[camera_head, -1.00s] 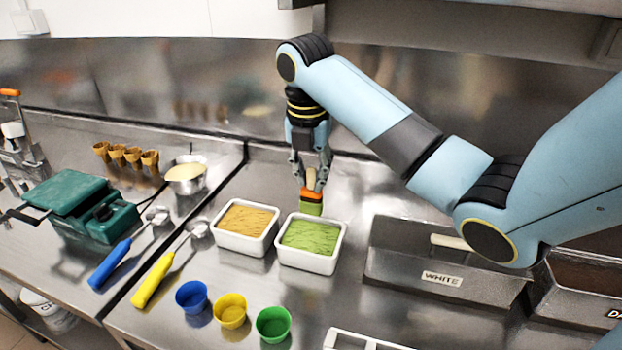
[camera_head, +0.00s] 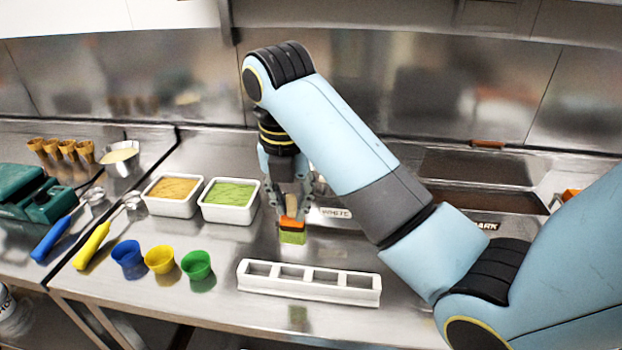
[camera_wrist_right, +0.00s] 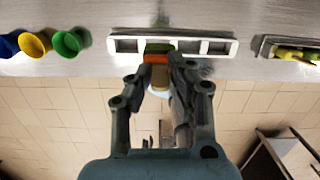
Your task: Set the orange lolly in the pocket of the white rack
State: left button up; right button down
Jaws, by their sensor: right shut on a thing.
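The lolly has an orange upper part (camera_head: 291,223) and a green lower part, and hangs upright by its pale stick. My right gripper (camera_head: 291,204) is shut on the stick and holds the lolly just behind the white rack as seen in the head view. The white rack (camera_head: 300,291) lies on the counter with several square pockets in a row. In the right wrist view the lolly (camera_wrist_right: 157,58) overlaps the middle of the rack (camera_wrist_right: 127,46), hiding part of its pockets. I cannot tell the exact height above it. My left gripper is out of view.
Green (camera_head: 197,265), yellow (camera_head: 159,260) and blue (camera_head: 126,253) cups stand left of the rack. Two white tubs stand behind them, one with green filling (camera_head: 230,193), one with tan (camera_head: 172,188). Metal bins labelled WHITE and DARK stand behind my right arm.

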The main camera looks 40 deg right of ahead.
aim_at(288, 234)
jog(key=shift+s+a+f, duration=0.1)
jog(key=shift+a+f, duration=0.3)
jog(key=shift+f, duration=0.15)
jog(key=shift+s+a+f, duration=0.1)
jog(key=shift+a+f, duration=0.25)
jog(key=shift+f, duration=0.6)
jog(key=shift+s+f, duration=0.2)
jog(key=shift+f, duration=0.85)
jog(key=shift+w+f, duration=0.1)
jog(key=shift+f, duration=0.5)
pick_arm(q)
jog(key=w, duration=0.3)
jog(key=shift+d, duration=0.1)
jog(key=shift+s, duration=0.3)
pick_arm(e)
jog(key=shift+f, duration=0.25)
